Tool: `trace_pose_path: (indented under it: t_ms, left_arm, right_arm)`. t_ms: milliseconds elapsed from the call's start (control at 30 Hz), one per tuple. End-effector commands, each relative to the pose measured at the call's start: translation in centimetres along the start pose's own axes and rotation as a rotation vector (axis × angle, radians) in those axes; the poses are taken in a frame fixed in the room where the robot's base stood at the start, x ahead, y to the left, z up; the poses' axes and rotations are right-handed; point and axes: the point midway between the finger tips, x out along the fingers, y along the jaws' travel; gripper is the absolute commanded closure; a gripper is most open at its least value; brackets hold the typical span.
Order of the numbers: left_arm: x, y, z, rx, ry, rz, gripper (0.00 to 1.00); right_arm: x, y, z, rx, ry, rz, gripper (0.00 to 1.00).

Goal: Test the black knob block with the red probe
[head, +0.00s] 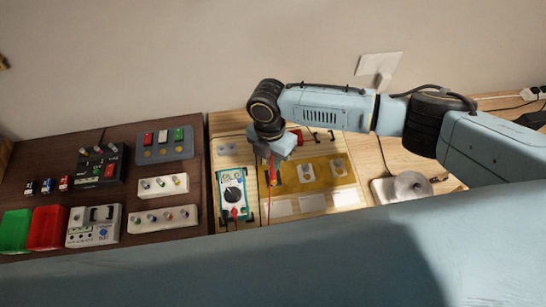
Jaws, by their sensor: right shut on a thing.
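My right gripper (272,156) points down over the left end of a yellow mat (322,183). It is shut on the red probe (271,172), which hangs tip-down. A small dark block (278,179), which may be the black knob block, shows just right of the probe, mostly hidden by it. I cannot tell whether the probe's tip touches it. Two pale knob blocks, one in the middle (305,173) and one at the right (338,168), sit on the mat. A teal multimeter (233,196) with a black dial stands left of the mat. My left gripper is out of view.
The dark table (185,235) at left holds a black pedal (90,171), a grey pedal (165,150), white knob strips (163,186), and green (15,230) and red (48,228) bins. A round metal device (408,187) stands right.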

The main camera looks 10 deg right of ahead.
Motion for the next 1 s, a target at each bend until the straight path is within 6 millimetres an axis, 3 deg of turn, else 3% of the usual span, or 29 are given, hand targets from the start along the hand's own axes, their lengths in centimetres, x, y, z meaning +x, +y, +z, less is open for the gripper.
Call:
trace_pose_path:
  t_ms: [1000]
  left_arm:
    - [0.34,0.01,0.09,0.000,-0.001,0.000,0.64]
  right_arm:
    - [0.70,0.12,0.05,0.000,0.001,0.000,1.00]
